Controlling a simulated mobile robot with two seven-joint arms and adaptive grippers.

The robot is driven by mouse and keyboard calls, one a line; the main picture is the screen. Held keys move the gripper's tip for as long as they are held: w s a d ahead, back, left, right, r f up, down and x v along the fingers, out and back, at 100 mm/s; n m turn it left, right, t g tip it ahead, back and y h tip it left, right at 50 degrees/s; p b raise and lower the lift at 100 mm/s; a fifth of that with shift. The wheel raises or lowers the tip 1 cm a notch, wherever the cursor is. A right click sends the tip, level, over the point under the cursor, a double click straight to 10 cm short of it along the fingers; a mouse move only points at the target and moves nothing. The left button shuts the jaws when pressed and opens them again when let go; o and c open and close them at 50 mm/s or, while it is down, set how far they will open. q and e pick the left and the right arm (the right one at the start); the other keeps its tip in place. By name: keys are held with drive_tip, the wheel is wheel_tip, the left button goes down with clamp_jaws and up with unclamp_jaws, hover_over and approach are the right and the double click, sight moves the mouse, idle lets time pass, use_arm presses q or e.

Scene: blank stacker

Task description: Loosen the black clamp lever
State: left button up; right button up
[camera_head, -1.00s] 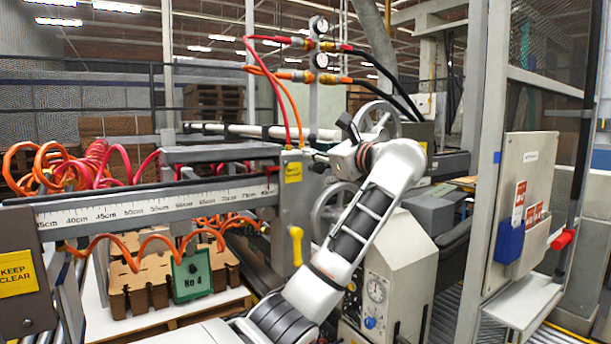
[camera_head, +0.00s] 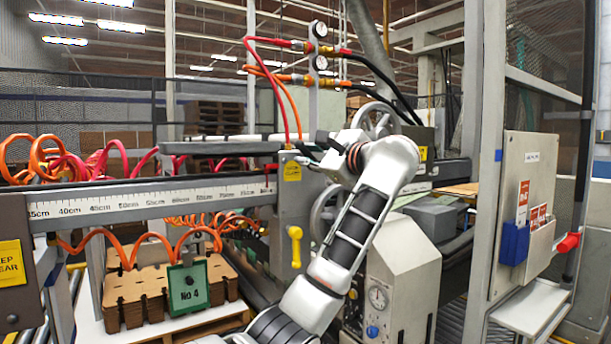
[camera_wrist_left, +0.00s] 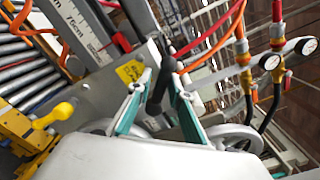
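The black clamp lever (camera_wrist_left: 157,92) shows in the left wrist view as a dark bar with a rounded end. It stands between the two fingers of my left gripper (camera_wrist_left: 160,86). The fingers are apart, one on each side of the lever, and I see no clear grip on it. In the head view my left gripper (camera_head: 308,158) is at the grey bracket with the yellow label (camera_head: 291,172), at the right end of the ruler rail (camera_head: 150,199). The lever cannot be made out there behind the gripper. My right gripper is out of view.
Red and orange hoses (camera_head: 277,85) rise to gauges close behind my gripper. A handwheel (camera_head: 376,122) stands just behind my wrist. A green No 4 sign (camera_head: 188,287) hangs before brown stacked blanks (camera_head: 135,296).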

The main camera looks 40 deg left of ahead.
use_arm(q)
drive_tip(key=n+b, duration=0.1)
drive_tip(key=f+n+b, duration=0.2)
drive_tip(key=n+b, duration=0.1)
drive_tip(key=shift+s+a+f, duration=0.15)
drive_tip(key=shift+s+f, duration=0.1)
drive_tip(key=shift+s, duration=0.05)
drive_tip(key=shift+f+n+b, duration=0.15)
drive_tip(key=shift+n+b, duration=0.35)
drive_tip(key=shift+s+f+n+b, duration=0.1)
drive_tip(key=shift+f+n+b, duration=0.1)
drive_tip(key=shift+n+b, duration=0.35)
drive_tip(key=shift+r, duration=0.3)
drive_tip(key=shift+s+d+r+p, duration=0.1)
drive_tip(key=shift+s+d+p, duration=0.2)
drive_tip(key=shift+d+p, duration=0.1)
drive_tip(key=v, duration=0.8)
drive_tip(key=shift+p, duration=0.35)
